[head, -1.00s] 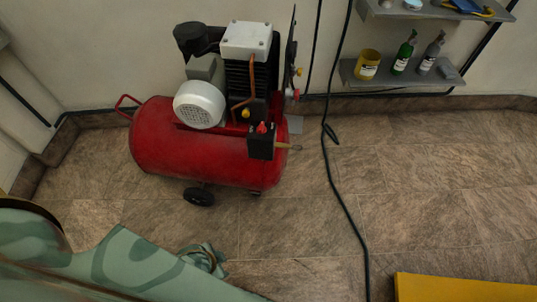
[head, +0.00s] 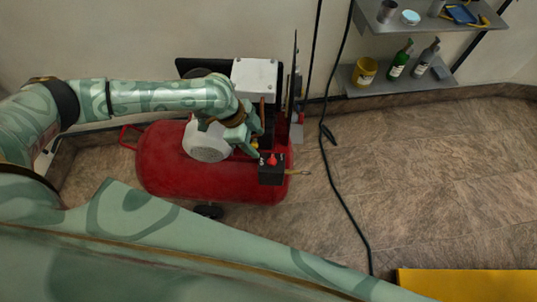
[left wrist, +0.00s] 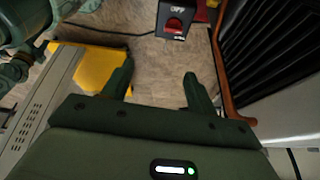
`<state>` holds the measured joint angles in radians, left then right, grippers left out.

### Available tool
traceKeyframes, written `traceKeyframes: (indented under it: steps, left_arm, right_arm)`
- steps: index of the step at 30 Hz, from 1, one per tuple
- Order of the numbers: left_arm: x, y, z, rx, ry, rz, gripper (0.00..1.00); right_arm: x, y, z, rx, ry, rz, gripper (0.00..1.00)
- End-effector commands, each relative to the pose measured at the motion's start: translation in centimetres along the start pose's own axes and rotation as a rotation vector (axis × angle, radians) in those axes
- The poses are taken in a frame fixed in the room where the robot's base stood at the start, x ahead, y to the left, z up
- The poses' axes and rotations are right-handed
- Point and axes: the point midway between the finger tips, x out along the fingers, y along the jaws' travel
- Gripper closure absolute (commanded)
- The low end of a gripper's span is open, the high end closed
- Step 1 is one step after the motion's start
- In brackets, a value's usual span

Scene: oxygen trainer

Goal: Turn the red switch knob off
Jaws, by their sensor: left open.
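The red switch knob (head: 272,160) sits on a black switch box (head: 271,176) at the front right of the red compressor tank (head: 165,165). In the left wrist view the knob (left wrist: 174,26) is at the top, below the word OFF on the box (left wrist: 164,18). My left gripper (head: 253,146) is above the tank, just left of and above the knob in the head view. In the left wrist view its fingers (left wrist: 159,69) are apart and empty, with the knob beyond their tips. My right gripper is not in view.
The white motor cover (head: 207,141) and pump head (head: 254,78) are close around my left wrist. A copper pipe (left wrist: 222,75) runs right of the fingers. A black cable (head: 345,205) lies on the floor. Shelves (head: 405,83) hold bottles. A yellow surface (head: 465,285) is at bottom right.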

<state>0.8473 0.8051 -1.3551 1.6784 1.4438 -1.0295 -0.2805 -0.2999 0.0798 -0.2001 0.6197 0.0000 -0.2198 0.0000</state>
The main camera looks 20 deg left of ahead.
Motion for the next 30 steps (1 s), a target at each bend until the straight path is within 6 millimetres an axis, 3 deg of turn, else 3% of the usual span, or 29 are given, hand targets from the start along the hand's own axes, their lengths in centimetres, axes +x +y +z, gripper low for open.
traceKeyframes:
  steps: [3, 7, 21, 25, 30]
  left_arm:
    - [-1.2, -2.0, 2.0, -0.057, -0.02, -0.008, 0.42]
    - [-0.2, -2.4, 2.5, -0.077, -0.022, -0.006, 0.42]
    - [11.1, -2.3, 2.8, -0.075, -0.023, -0.003, 0.42]
    - [13.3, -2.3, 2.8, -0.076, -0.022, -0.004, 0.42]
    - [14.7, -2.4, 2.7, -0.075, -0.021, -0.006, 0.42]
  right_arm:
    - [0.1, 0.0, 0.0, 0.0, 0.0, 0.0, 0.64]
    - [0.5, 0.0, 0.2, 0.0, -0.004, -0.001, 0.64]
    - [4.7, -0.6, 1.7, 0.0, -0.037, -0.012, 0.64]
    - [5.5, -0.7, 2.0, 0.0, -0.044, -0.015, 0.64]
    - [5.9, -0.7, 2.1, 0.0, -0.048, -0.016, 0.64]
